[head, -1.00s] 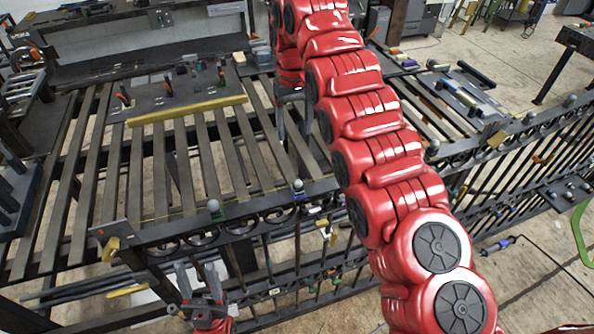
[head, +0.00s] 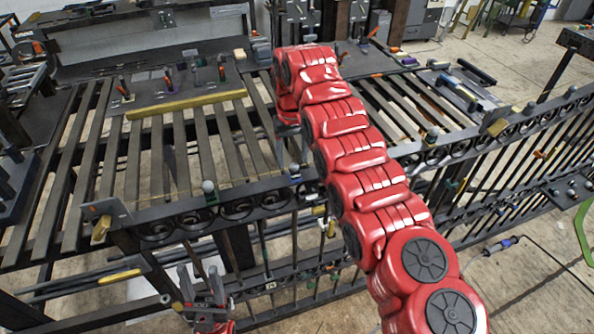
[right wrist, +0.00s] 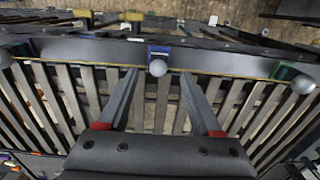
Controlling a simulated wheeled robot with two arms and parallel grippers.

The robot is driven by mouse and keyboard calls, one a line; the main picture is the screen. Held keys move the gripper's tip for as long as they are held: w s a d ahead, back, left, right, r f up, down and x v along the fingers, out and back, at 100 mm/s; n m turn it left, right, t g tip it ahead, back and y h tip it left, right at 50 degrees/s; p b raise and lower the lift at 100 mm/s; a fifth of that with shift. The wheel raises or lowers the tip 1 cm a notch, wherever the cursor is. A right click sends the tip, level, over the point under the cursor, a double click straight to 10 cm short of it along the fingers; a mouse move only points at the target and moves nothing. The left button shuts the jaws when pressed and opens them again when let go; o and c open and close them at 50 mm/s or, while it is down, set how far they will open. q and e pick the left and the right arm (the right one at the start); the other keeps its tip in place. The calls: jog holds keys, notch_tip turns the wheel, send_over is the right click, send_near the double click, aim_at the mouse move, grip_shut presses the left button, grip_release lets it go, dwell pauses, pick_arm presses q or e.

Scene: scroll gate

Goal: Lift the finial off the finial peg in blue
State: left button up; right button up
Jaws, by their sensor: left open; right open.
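The finial in blue is a grey ball (right wrist: 158,68) on a blue peg base (right wrist: 158,50) on the dark gate rail. In the right wrist view it appears between the two fingertips of my right gripper (right wrist: 159,78), which is open; I cannot tell whether they touch it. In the head view the ball (head: 294,169) shows on the rail just below my right gripper (head: 288,150), partly crowded by the fingers. My left gripper (head: 206,288) is open and empty, low in front of the gate.
Another grey finial (head: 208,187) stands on the rail to the left, and more stand along it to the right. In the right wrist view, finials (right wrist: 303,84) flank the blue one. Slatted bench (head: 155,160) lies behind the rail; a clamp board (head: 160,88) rests on it.

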aim_at(294, 170)
jog(key=f, duration=0.2)
jog(key=shift+s+d+f, duration=0.25)
jog(key=shift+d+f, duration=0.1)
jog(key=shift+a, duration=0.15)
jog(key=shift+c, duration=0.3)
jog(key=shift+w+a+f, duration=0.1)
jog(key=shift+w, duration=0.05)
jog(key=shift+c, duration=1.3)
grip_shut()
